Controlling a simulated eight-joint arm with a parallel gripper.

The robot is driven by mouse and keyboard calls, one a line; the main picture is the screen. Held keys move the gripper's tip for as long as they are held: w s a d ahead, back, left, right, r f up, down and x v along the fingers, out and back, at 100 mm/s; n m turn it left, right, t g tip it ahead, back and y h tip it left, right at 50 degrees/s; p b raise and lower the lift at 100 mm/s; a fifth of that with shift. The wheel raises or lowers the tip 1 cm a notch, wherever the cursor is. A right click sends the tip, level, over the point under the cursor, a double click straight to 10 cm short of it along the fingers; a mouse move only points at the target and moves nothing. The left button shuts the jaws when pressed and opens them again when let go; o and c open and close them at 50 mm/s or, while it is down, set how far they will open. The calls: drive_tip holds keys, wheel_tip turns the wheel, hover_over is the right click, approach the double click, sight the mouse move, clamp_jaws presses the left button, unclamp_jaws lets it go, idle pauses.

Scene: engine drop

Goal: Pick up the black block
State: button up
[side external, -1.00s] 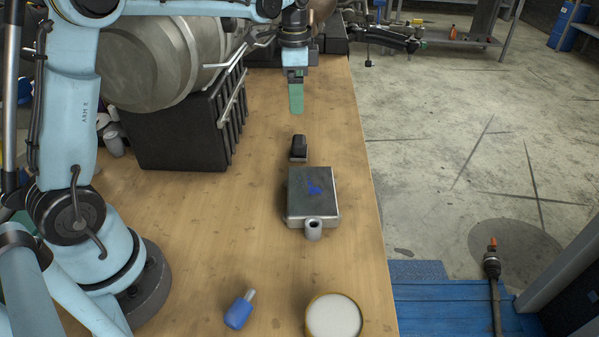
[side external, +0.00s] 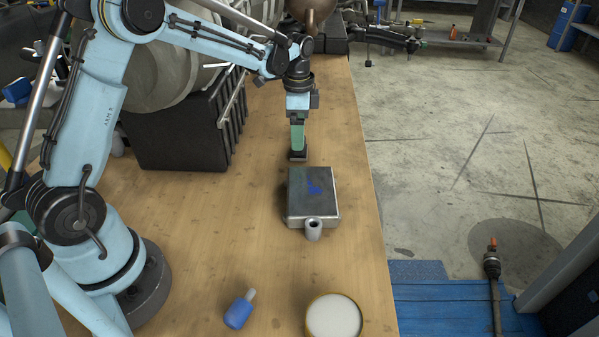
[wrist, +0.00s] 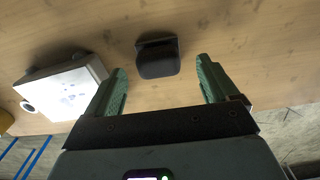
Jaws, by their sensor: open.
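The black block (wrist: 158,57) sits on the wooden table in the wrist view, just beyond the fingertips and between their lines. In the side external view only its lower part (side external: 298,156) shows below my gripper (side external: 297,145), which hides the rest. My gripper also shows in the wrist view (wrist: 160,75), with its two green fingers spread wide and nothing between them. The fingers look close above the block; I cannot tell whether they touch it.
A silver metal box (side external: 313,190) with a blue mark and a small grey cylinder (side external: 313,231) stand just in front of the block. A black crate (side external: 180,140) is to the left. A blue-handled tool (side external: 238,312) and a round tin (side external: 334,316) are near the front.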

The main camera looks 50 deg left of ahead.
drive_tip(key=shift+d+f, duration=0.1)
drive_tip(key=shift+f, duration=1.45)
drive_tip(key=c, duration=1.2)
drive_tip(key=shift+r, duration=0.6)
drive_tip(key=shift+c, duration=0.2)
drive_tip(key=r, duration=0.1)
drive_tip(key=d+r, duration=0.1)
drive_tip(key=r, duration=0.1)
drive_tip(key=shift+s+d+r, duration=0.15)
drive_tip(key=shift+s+r, duration=0.1)
drive_tip(key=shift+r, duration=0.15)
drive_tip(key=s+d+r, duration=0.4)
drive_tip(key=d+r, duration=0.2)
drive_tip(key=d, duration=0.3)
drive_tip(key=shift+d, duration=0.3)
drive_tip(key=shift+w, duration=0.1)
